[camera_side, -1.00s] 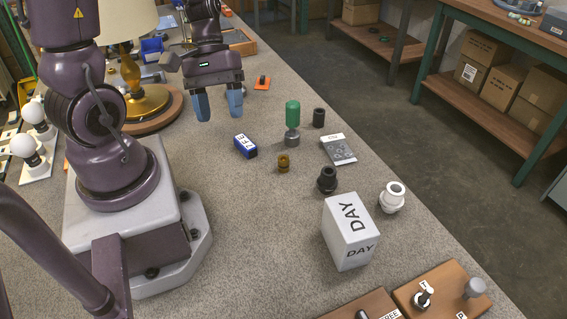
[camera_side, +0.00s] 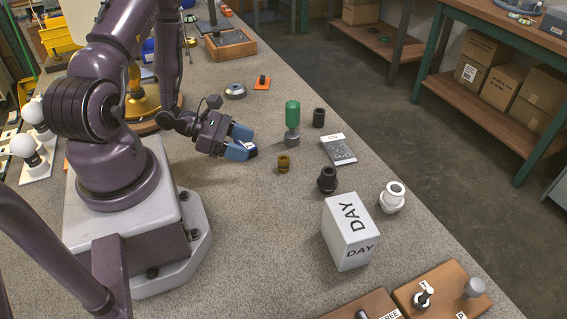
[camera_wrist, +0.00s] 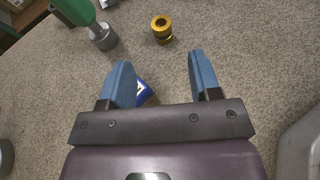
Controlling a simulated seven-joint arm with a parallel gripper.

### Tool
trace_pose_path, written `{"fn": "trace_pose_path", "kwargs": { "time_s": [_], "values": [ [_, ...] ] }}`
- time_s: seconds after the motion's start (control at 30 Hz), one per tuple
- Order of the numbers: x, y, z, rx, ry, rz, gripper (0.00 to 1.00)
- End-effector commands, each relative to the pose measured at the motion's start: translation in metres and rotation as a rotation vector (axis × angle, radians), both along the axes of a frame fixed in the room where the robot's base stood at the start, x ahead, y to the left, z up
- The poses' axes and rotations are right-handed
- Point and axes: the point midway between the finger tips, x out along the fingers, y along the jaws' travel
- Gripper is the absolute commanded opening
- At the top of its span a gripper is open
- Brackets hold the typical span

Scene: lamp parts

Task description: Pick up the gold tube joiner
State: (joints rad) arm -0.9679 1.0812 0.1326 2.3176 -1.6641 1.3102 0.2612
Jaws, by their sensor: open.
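The gold tube joiner (camera_side: 284,163) is a small brass ring-like part standing upright on the bench. In the wrist view it (camera_wrist: 162,29) stands beyond the fingertips, roughly in line with the gap between them. My gripper (camera_side: 246,143) is open and low, left of the joiner and apart from it. In the wrist view its blue fingers (camera_wrist: 160,65) are spread with nothing gripped between them. A blue box with white lettering (camera_wrist: 142,92) lies beneath the gripper, partly hidden by the left finger.
A green-handled tool (camera_side: 292,122) stands behind the joiner; it also shows upper left in the wrist view (camera_wrist: 88,22). A dark fitting (camera_side: 327,180), a grey card (camera_side: 339,150), a black cylinder (camera_side: 319,117), a white fitting (camera_side: 392,197) and a DAY block (camera_side: 349,232) stand to the right.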

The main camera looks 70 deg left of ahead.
Motion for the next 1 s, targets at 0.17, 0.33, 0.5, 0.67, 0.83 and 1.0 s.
{"fn": "trace_pose_path", "kwargs": {
  "time_s": [0.17,0.33,0.5,0.67,0.83,1.0],
  "values": [
    [0.028,-0.018,-0.013,-0.003,0.0,-0.006,0.57],
    [0.043,-0.025,-0.02,-0.001,-0.001,-0.004,0.57],
    [0.053,-0.032,-0.024,-0.002,0.001,-0.006,0.57],
    [0.074,-0.045,-0.031,-0.002,0.0,-0.007,0.57],
    [0.087,-0.051,-0.038,-0.001,0.001,-0.004,0.57],
    [0.088,-0.051,-0.038,-0.001,0.001,-0.003,0.57]
  ]
}}
